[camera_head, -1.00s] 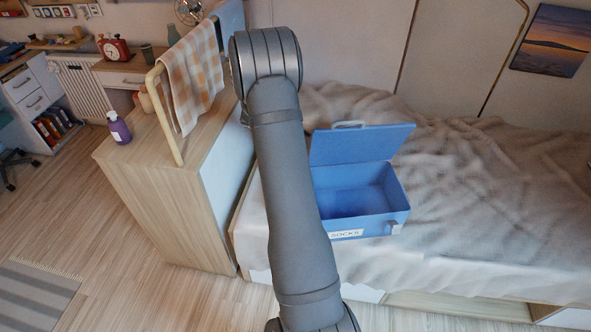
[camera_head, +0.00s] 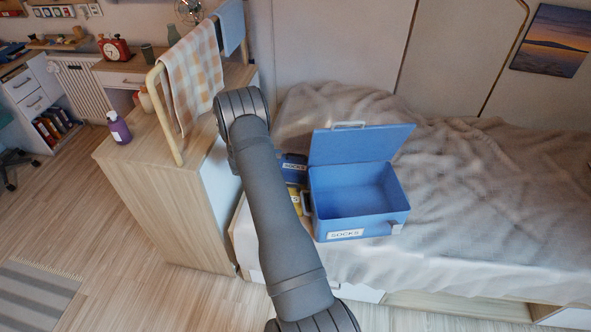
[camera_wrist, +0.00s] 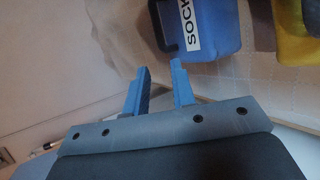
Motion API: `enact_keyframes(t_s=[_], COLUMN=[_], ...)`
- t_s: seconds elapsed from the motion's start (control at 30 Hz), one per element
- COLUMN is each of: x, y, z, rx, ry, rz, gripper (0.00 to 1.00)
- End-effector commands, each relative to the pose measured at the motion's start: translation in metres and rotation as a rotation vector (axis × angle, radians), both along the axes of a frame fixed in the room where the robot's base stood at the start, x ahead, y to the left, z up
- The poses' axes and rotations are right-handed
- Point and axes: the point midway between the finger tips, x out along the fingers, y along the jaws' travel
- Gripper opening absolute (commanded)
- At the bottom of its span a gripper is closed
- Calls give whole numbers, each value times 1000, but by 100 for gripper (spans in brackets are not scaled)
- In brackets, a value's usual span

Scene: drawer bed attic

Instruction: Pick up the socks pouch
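The socks pouch (camera_head: 291,160) is dark blue with a white SOCKS label. It lies on the bed's left end, partly hidden by my arm. In the wrist view, a blue pouch (camera_wrist: 222,28) with a SOCKS label, cut off by the top edge, has a dark handle loop on its left side. My gripper (camera_wrist: 160,72) has two blue fingers standing apart with nothing between them. The fingertips are just below the pouch in the picture, and appear apart from it. The head view hides my gripper behind my arm.
An open blue SOCKS box (camera_head: 362,228) with raised lid stands right of the pouch. A yellow item (camera_head: 294,196) lies beside the pouch. A wooden cabinet (camera_head: 165,205) with a towel rail (camera_head: 168,115) and purple bottle (camera_head: 118,128) stands left. The bed's right side (camera_head: 480,190) is clear.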

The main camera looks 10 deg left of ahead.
Motion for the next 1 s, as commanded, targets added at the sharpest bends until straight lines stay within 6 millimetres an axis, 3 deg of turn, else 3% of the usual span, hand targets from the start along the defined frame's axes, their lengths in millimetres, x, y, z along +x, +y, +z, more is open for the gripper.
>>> enact_keyframes(t_s=[0.6,0.9,1.0], x=[51,55,55], y=[-30,-31,-31], z=[-38,-40,-40], rx=[1,2,2], ry=[-1,-2,-2], rz=[-2,0,0], gripper=[23,23,6])
